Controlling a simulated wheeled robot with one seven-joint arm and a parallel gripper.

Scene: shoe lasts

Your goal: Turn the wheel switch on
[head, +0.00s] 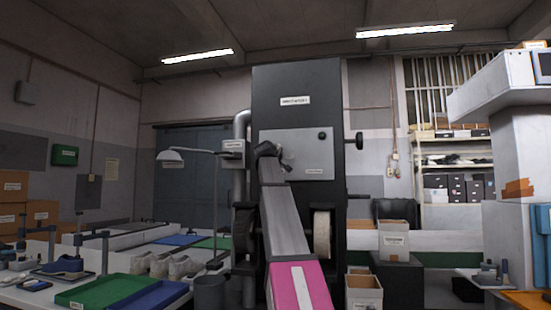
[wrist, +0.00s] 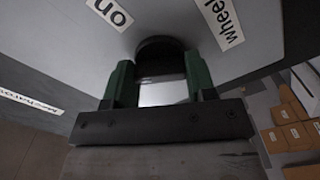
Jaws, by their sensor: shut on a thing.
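The wheel switch (wrist: 160,47) is a dark rounded knob on a grey panel in the wrist view. The two green fingers of my gripper (wrist: 161,77) stand on either side of it, shut on it. A label reading "on" (wrist: 110,12) lies at its upper left, and a label reading "wheel" (wrist: 222,20) at its upper right. In the head view, my gripper (head: 269,150) is against the left part of the grey panel (head: 312,150) of a tall dark machine (head: 295,85). My arm hides the switch there, and its exact turn is unclear.
Another dark knob (head: 322,136) sits on the panel, right of my gripper. A pale wheel (head: 322,234) is low on the machine, right of my arm. A lamp (head: 172,156) and a bench with green (head: 100,290) and blue trays stand left. Boxes (head: 393,240) stand right.

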